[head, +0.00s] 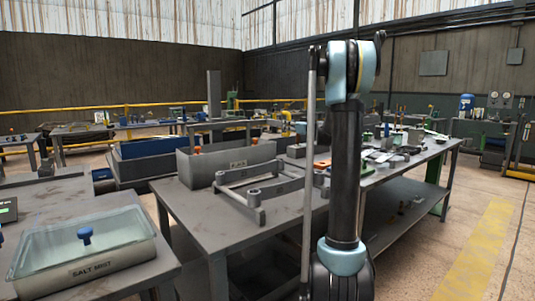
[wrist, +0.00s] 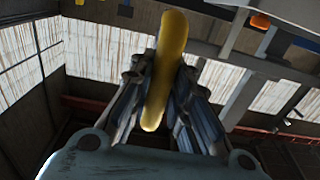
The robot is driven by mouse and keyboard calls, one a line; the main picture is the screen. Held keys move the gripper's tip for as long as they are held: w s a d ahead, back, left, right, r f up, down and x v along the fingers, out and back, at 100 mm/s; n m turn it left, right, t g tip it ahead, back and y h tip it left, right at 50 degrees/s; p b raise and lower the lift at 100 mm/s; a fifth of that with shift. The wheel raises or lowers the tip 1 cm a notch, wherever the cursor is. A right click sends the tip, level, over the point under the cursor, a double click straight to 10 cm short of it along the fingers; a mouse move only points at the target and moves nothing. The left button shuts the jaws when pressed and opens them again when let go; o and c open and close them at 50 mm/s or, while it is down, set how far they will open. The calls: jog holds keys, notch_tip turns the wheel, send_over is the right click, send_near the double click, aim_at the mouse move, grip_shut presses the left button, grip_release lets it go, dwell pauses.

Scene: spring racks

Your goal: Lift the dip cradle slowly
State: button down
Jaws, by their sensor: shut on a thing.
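In the wrist view my gripper (wrist: 160,115) is shut, with a long yellow bar (wrist: 166,65) between its dark fingers. The bar has rounded ends and stands nearly upright in the picture. It may be the handle of the dip cradle, but I cannot tell; no more of the held thing shows clearly. In the head view my arm stands in front of the workbench, and my gripper and what it holds cannot be made out there.
A grey workbench (head: 195,213) carries a grey bin (head: 230,164), a grey frame (head: 275,187) and several small parts. A clear-lidded box marked SALT MIST (head: 110,263), with a blue knob (head: 85,235), stands at lower left. Floor with a yellow stripe (head: 480,245) is clear at right.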

jog(key=shift+w+d+r, duration=0.1)
jog(key=shift+d+r, duration=0.15)
jog(key=shift+r, duration=5.15)
jog(key=c, duration=1.4)
grip_release()
jog(key=shift+d, duration=0.1)
jog(key=shift+o, duration=1.1)
jog(key=shift+a, duration=0.2)
jog(key=v, duration=0.7)
